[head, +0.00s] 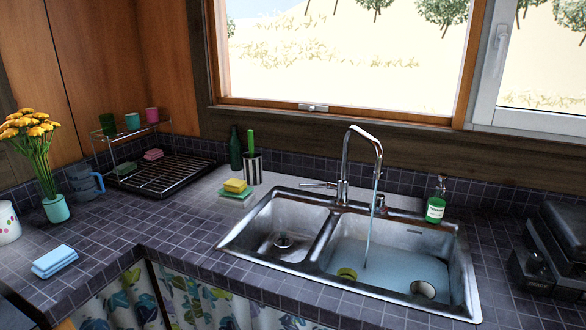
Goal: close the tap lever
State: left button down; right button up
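The chrome tap (345,165) stands behind the double sink, with its tall curved spout over the right basin. Its lever (318,184) sticks out to the left from the tap body, roughly level. A stream of water (371,225) runs from the spout into the right basin, where bluish water covers the bottom. Neither of my grippers is in the head view.
The steel sink (328,240) is set in a dark tiled counter (170,226). Left of the tap are a yellow sponge (235,186), a utensil holder (252,168) and a green bottle (236,150). A soap bottle (436,203) stands to the right. The space above the sink is clear.

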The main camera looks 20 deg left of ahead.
aim_at(302, 185)
jog(key=i+j, duration=0.2)
jog(key=j, duration=0.2)
jog(key=i+j+z, duration=0.1)
jog(key=j, duration=0.25)
jog(key=i+j, duration=0.25)
jog(key=j, duration=0.15)
jog(key=i+j, duration=0.2)
jog(key=j, duration=0.2)
jog(key=z, duration=0.05)
